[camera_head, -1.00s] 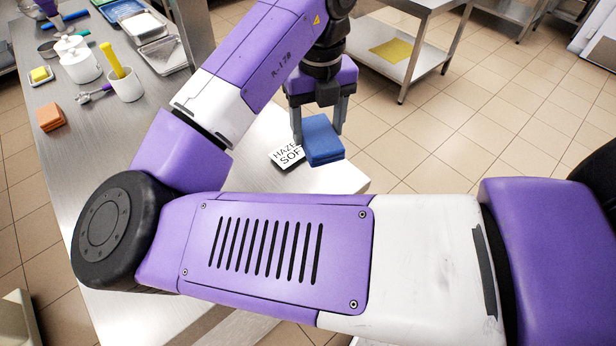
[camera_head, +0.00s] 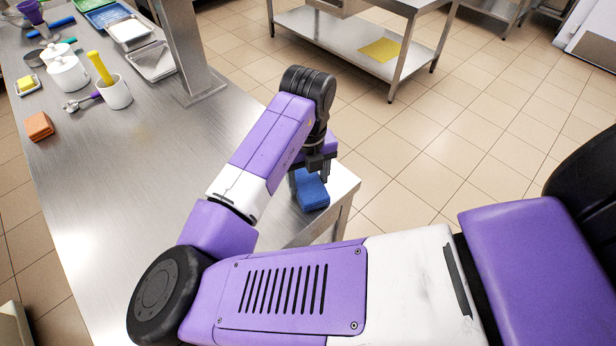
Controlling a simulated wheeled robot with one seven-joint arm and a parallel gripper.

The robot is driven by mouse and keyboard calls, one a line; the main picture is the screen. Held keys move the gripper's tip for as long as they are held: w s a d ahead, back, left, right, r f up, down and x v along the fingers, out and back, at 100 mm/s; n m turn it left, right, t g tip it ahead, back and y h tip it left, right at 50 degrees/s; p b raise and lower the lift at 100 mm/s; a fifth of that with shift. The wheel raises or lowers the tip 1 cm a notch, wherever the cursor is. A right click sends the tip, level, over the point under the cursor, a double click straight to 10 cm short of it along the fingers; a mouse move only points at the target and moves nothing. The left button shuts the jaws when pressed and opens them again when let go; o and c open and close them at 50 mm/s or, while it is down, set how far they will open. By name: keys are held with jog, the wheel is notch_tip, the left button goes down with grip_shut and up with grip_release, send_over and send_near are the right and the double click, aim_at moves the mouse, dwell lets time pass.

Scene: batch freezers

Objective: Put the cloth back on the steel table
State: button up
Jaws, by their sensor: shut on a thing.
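A folded blue cloth (camera_head: 312,193) shows in the head view at the right-hand corner of the steel table (camera_head: 150,180). My gripper (camera_head: 310,176) is shut on the blue cloth from above, and my wrist partly hides the jaws. The cloth is over or on the tabletop close to its edge; I cannot tell whether it touches the steel. A folded orange cloth (camera_head: 39,126) lies near the left edge of the same table. A flat yellow cloth (camera_head: 381,50) lies on the lower shelf of another steel table behind.
White pots (camera_head: 68,75), a white cup with a yellow-handled tool (camera_head: 115,94), a butter dish (camera_head: 28,86) and trays (camera_head: 152,60) stand toward the far left. A steel post (camera_head: 183,45) rises from the table. The middle of the tabletop is clear.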

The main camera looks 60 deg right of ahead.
jog(key=shift+f, duration=0.1)
jog(key=shift+f, duration=0.1)
jog(key=o, duration=1.3)
